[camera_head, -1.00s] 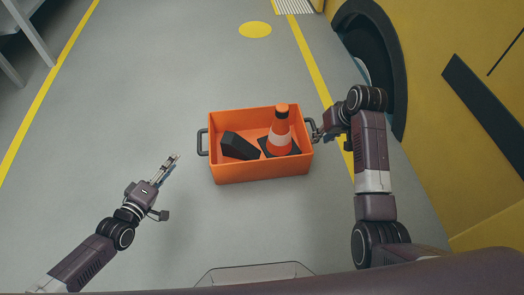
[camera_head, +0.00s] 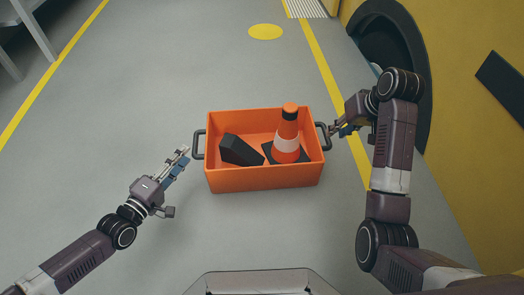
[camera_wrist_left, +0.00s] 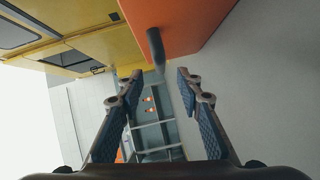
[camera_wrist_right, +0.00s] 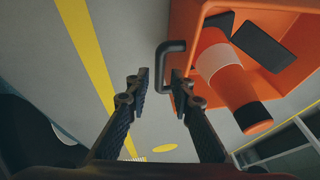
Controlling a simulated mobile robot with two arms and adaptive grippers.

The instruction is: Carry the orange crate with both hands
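The orange crate (camera_head: 265,178) stands upright on the grey floor in the head view. It holds a traffic cone (camera_head: 287,135) and a dark wedge-shaped block (camera_head: 240,150). My left gripper (camera_head: 183,158) is open and empty, just left of the crate's left handle (camera_head: 199,146). That handle shows ahead of the fingers (camera_wrist_left: 155,85) in the left wrist view. My right gripper (camera_head: 338,131) is open beside the right handle (camera_head: 325,136). In the right wrist view the dark handle bar (camera_wrist_right: 162,68) lies in line with the gap between the fingers (camera_wrist_right: 155,85); contact cannot be told.
A yellow vehicle (camera_head: 460,130) with a dark wheel arch (camera_head: 400,40) stands close to my right arm. Yellow floor lines (camera_head: 330,75) and a yellow disc (camera_head: 266,32) mark the floor. The floor beyond and left of the crate is clear.

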